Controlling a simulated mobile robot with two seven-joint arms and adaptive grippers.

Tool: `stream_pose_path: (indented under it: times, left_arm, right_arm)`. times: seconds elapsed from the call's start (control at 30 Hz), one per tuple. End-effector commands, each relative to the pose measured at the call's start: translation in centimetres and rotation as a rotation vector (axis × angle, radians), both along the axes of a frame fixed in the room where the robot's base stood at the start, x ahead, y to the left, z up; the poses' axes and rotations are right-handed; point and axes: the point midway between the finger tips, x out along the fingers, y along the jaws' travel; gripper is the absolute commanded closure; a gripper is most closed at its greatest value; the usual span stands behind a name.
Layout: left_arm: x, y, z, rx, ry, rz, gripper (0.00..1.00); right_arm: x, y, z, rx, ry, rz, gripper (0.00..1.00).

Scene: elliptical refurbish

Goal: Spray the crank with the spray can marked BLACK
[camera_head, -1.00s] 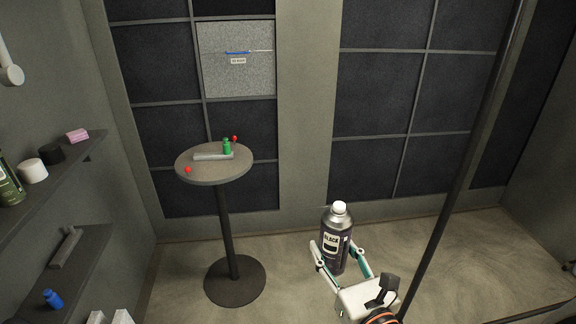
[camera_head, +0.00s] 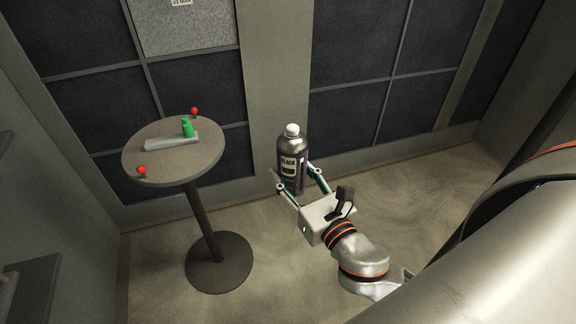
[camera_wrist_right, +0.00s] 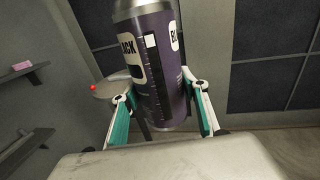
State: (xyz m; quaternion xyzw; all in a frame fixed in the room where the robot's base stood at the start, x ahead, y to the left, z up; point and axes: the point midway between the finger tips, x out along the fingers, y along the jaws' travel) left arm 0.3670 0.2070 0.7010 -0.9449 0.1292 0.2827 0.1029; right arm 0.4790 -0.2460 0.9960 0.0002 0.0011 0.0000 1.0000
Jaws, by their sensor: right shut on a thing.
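The spray can marked BLACK (camera_head: 291,160) is dark with a silver shoulder and a white cap. My right gripper (camera_head: 295,186) is shut on its body and holds it upright in the air, to the right of the round table. In the right wrist view the can (camera_wrist_right: 160,75) stands between the two fingers of the gripper (camera_wrist_right: 160,115). The crank seems to be the grey bar (camera_head: 165,142) with an upright green handle (camera_head: 187,128) that lies on the table. My left gripper is not in view.
The round grey table (camera_head: 150,168) stands on one post with a disc base (camera_head: 219,262). Two red knobs are at its edge, one in front (camera_head: 141,170) and one behind (camera_head: 195,111). Dark panelled walls stand behind. Open floor (camera_head: 270,250) lies right of the table.

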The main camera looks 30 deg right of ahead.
Motion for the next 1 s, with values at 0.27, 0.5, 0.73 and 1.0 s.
stream_pose_path:
  times: [0.27,0.5,0.73,1.0]
  left_arm:
    - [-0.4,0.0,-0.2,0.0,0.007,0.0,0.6]
    - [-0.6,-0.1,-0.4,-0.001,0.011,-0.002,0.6]
    - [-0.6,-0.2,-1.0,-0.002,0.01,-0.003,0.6]
    - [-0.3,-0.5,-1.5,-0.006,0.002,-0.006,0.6]
  right_arm:
    - [0.0,0.0,0.1,0.0,-0.002,0.0,0.82]
    - [0.4,0.7,-0.3,0.001,-0.003,0.02,0.82]
    - [3.5,7.4,-3.8,0.013,-0.016,0.208,0.82]
    - [6.5,18.7,-9.7,0.015,-0.019,0.558,0.82]
